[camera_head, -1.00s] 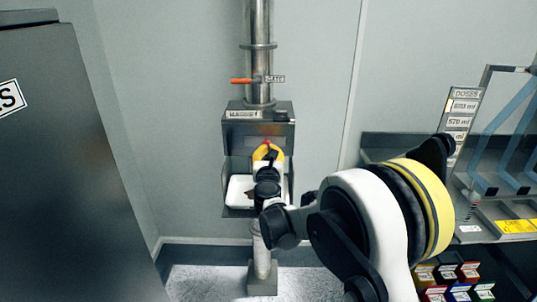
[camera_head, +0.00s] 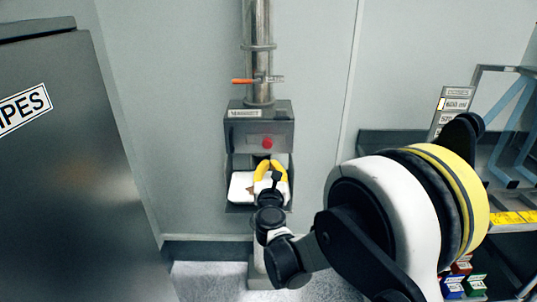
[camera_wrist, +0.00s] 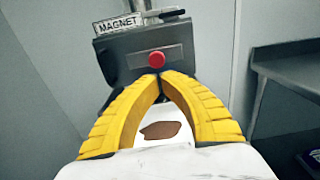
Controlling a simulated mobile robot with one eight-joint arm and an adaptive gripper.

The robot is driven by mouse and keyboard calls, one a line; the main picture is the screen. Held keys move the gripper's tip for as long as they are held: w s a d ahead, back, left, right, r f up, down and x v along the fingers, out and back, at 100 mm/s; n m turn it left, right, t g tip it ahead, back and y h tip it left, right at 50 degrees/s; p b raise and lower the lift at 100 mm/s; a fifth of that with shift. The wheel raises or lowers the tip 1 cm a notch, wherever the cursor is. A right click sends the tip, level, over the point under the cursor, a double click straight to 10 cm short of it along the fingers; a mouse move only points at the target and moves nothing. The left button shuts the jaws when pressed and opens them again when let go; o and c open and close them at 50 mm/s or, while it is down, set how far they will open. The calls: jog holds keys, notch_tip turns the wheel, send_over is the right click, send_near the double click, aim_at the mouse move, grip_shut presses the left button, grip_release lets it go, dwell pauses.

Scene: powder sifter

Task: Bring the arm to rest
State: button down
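My gripper (camera_head: 270,164) has yellow fingers and is in front of the magnet unit (camera_head: 243,135), low by its opening. In the wrist view the two fingertips (camera_wrist: 158,75) meet at the top of an arch, with nothing visible between them. They overlap the front of the unit just under its red button (camera_wrist: 157,59); I cannot tell whether they touch it. A white tray (camera_head: 240,187) sits in the unit's opening. A brown patch, like powder, shows on the white surface in the wrist view, seen between the fingers.
A steel pipe (camera_head: 259,65) with an orange-handled valve (camera_head: 242,81) rises above the unit. A dark grey cabinet with a partly seen "IPES" label (camera_head: 24,108) stands at the left. At the right are a bench with a "DOSES" sign (camera_head: 457,93) and several small coloured boxes (camera_head: 476,285).

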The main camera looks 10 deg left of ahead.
jog(key=s+d+r+n+g+y, duration=0.1)
jog(key=s+d+r+n+y, duration=0.1)
jog(key=s+d+r+n, duration=0.45)
jog(key=s+d+r+n+g+y, duration=0.25)
jog(key=r+n, duration=0.45)
jog(key=n, duration=0.4)
jog(key=s+d+f+n+g+h, duration=0.2)
jog(key=s+d+f+n, duration=0.2)
jog(key=s+d, duration=0.4)
jog(key=s+d+f+n+g+h, duration=0.2)
jog(key=s+d+n, duration=0.4)
jog(key=s+d, duration=0.3)
jog(key=s+d+f+n+g+h, duration=0.3)
jog(key=s+d+f+n, duration=0.3)
jog(key=s+d, duration=0.3)
jog(key=shift+d+f+h, duration=0.25)
jog(key=shift+f+h, duration=0.25)
jog(key=shift+h, duration=0.25)
